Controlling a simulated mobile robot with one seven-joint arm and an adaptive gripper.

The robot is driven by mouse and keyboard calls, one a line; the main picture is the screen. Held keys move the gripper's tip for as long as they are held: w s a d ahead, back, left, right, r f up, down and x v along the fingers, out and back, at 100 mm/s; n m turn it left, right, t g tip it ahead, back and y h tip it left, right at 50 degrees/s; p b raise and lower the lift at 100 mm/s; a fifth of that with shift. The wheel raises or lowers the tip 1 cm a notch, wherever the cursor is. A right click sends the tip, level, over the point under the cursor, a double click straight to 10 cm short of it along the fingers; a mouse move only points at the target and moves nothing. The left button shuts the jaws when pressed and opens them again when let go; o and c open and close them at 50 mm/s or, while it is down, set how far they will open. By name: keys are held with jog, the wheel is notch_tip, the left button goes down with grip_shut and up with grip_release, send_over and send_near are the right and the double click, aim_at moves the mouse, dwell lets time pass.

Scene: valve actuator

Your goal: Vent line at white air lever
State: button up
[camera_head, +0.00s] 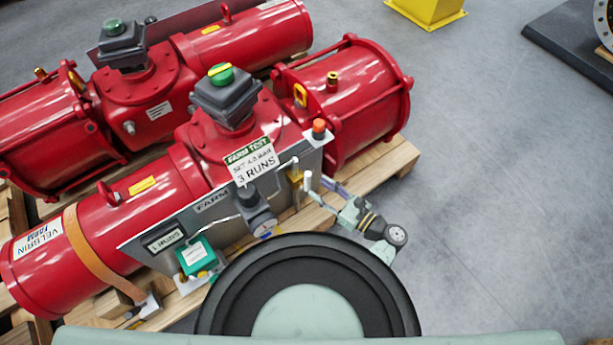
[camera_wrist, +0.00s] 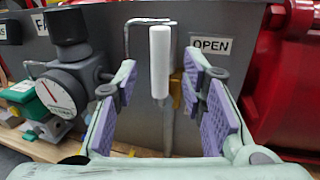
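The white air lever (camera_wrist: 160,62) stands upright in front of a grey panel (camera_wrist: 220,90), left of an OPEN label (camera_wrist: 210,45). My gripper (camera_wrist: 162,85) is open in the wrist view, its purple pads on either side of the lever with a visible gap to each. The lever appears between the fingers in the picture; its exact depth relative to the fingertips I cannot tell. In the head view the white lever (camera_head: 308,180) shows at the panel's right end, with my gripper (camera_head: 324,193) beside it.
A pressure gauge with a dark knob (camera_wrist: 60,90) sits left of the lever. A green box (camera_head: 194,254) is farther left on the panel. Red actuators (camera_head: 345,95) rest on wooden pallets (camera_head: 385,165).

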aim_at(310, 182)
jog(key=x, duration=0.6)
jog(key=shift+p, duration=0.35)
jog(key=shift+c, duration=0.4)
jog(key=shift+s, duration=0.1)
grip_shut()
